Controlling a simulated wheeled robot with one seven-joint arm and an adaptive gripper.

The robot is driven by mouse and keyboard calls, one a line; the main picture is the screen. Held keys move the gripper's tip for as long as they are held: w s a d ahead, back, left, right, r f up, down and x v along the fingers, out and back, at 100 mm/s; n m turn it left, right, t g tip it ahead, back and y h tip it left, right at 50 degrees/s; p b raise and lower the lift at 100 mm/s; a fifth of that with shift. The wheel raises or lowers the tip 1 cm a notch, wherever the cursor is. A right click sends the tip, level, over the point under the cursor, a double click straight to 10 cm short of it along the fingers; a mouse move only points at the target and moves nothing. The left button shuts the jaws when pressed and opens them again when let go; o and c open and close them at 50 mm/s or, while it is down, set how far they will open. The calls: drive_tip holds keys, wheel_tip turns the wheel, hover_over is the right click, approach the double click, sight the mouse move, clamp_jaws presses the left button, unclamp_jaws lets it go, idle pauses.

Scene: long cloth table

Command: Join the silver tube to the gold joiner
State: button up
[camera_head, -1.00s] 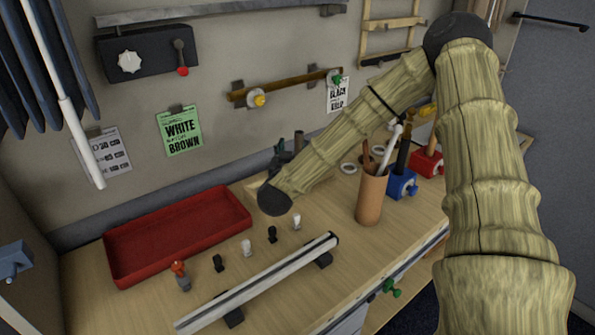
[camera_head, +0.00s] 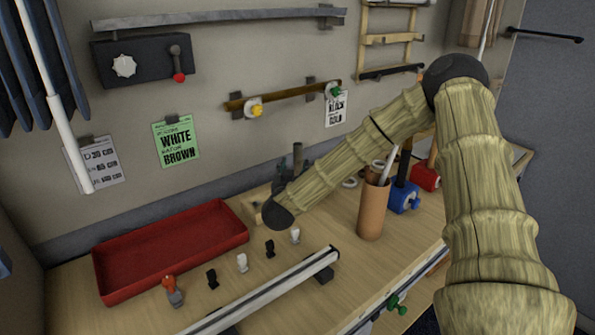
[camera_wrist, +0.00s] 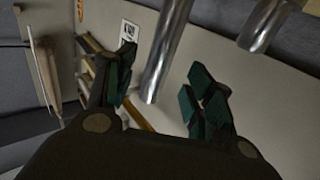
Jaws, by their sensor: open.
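My gripper (camera_wrist: 166,84) is open in the wrist view, its dark green finger pads apart. A shiny silver tube (camera_wrist: 165,45) slants down from the top edge, its lower end showing between the fingers. I cannot tell whether it lies between them or beyond. A second silver tube end (camera_wrist: 263,25) shows to its right. In the head view my arm hangs over the bench and its dark lower joint covers what is behind; I cannot make out the gripper there. I cannot pick out a gold joiner for sure. A yellow knob (camera_head: 256,110) sits on the brown wall rod.
A red tray (camera_head: 170,245) lies at the bench's left. Several small black, white and orange pieces (camera_head: 242,263) stand before it. A long pale bar (camera_head: 265,292) rests on dark blocks in front. A brown cup (camera_head: 373,210) with sticks stands right of my arm.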

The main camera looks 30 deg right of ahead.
sight(297, 162)
drive_tip(key=shift+p+x, duration=0.9)
drive_tip(key=shift+x, duration=1.9)
drive_tip(key=shift+s+r, duration=0.1)
drive_tip(key=c, duration=1.2)
